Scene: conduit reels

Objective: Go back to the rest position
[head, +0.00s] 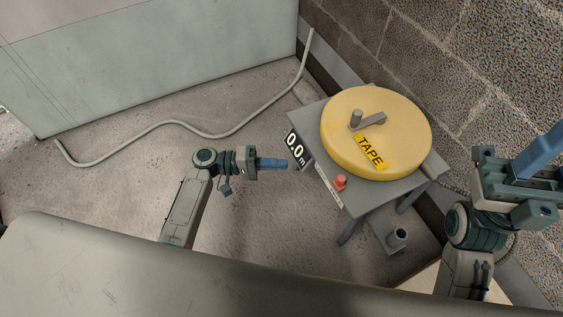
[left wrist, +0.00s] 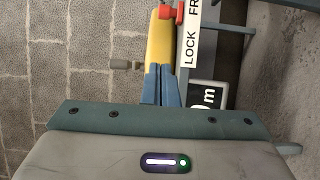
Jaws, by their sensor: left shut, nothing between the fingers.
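My left gripper (head: 284,164) is shut and empty, its blue fingers pointing right toward the reel stand. In the left wrist view its fingers (left wrist: 161,68) are together, with the yellow reel and the stand's edge beyond them. In the head view the tips lie close to the 0.0 m display (head: 294,147); I cannot tell whether they touch it. My right gripper (head: 544,152) is raised at the right edge, partly cut off; its jaw opening cannot be made out.
The yellow reel (head: 352,109), labelled TAPE, lies on a grey stand (head: 307,121) with a red knob (head: 340,182). A pale conduit (head: 168,122) lies on the floor by a green cabinet (head: 170,60). A block wall (head: 470,90) stands behind. Floor left of my left arm is clear.

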